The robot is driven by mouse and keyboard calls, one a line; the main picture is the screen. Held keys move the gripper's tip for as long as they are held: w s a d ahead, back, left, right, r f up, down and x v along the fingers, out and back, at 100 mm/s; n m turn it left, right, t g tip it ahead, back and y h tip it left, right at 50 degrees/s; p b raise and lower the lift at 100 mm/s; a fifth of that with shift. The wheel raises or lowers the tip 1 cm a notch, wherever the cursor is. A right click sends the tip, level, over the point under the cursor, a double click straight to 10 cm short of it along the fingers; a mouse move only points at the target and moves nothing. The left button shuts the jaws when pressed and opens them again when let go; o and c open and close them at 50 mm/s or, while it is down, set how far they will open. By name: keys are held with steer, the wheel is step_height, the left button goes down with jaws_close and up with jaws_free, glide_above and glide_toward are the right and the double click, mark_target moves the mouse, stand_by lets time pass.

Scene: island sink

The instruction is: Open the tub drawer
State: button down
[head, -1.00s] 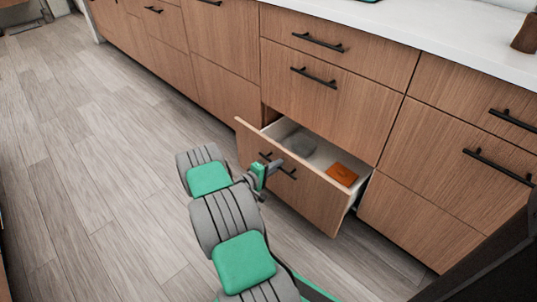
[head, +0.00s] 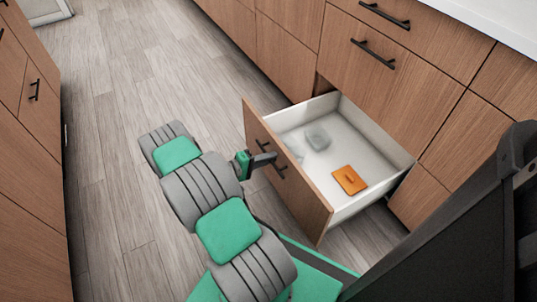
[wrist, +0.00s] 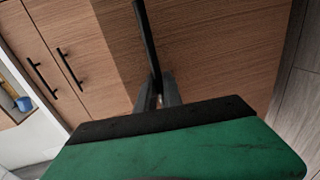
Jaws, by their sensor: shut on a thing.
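The tub drawer (head: 296,190) is a low wooden drawer with a white inside, pulled well out from the cabinet in the head view. Inside it lie an orange flat item (head: 350,180) and a grey tub-like item (head: 317,139), with a fainter clear item beside the grey one. My gripper (head: 268,159) is at the drawer's front and shut on its black bar handle (head: 281,167). In the wrist view the handle (wrist: 147,40) runs up from between the fingers, against the wooden front.
Closed drawers with black handles (head: 373,54) stand above and beside the open one. Another cabinet row (head: 30,150) stands at the left. Wooden floor (head: 110,90) lies free between the two rows.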

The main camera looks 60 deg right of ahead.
steer(key=shift+w+a, duration=0.1)
steer(key=shift+a, duration=0.1)
steer(key=c, duration=1.8)
jaws_free()
steer(key=p+v, duration=0.2)
steer(key=v, duration=0.6)
steer(key=shift+o, duration=0.5)
